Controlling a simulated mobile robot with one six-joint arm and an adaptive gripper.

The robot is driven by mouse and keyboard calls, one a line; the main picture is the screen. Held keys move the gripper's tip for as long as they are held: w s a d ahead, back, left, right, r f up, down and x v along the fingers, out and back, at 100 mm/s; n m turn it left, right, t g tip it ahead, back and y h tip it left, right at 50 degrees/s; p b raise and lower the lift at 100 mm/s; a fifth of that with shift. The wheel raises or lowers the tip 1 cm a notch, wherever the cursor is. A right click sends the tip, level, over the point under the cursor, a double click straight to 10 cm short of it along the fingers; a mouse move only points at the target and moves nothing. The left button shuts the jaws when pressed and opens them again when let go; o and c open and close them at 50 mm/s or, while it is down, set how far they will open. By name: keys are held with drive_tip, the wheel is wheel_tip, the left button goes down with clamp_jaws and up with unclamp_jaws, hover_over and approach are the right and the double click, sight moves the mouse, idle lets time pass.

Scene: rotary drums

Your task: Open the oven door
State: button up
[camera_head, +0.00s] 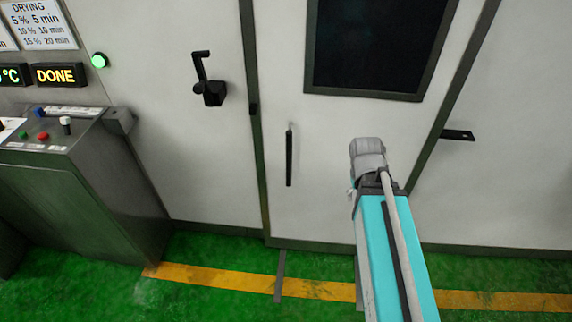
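The oven door (330,185) is a pale panel with a dark window (375,45) in its upper part. It looks shut in its dark frame. A black vertical bar handle (289,157) is on the door's left side. A black lever latch (207,82) is on the wall panel left of the door. My arm reaches up from the bottom right, with a turquoise link and a grey joint in front of the door's lower right. My gripper's fingers are not visible, and nothing of mine is seen touching the handle.
A grey control console (85,175) with buttons stands at the left. Above it, a display (60,75) reads DONE, beside a lit green lamp (99,60). A dark bracket (458,135) is right of the door. The green floor (215,300) is clear, crossed by a yellow line (215,278).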

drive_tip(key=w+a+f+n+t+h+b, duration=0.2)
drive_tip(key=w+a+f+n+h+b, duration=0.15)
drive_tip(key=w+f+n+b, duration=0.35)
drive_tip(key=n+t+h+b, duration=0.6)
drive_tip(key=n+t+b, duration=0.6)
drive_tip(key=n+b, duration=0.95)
approach(287, 163)
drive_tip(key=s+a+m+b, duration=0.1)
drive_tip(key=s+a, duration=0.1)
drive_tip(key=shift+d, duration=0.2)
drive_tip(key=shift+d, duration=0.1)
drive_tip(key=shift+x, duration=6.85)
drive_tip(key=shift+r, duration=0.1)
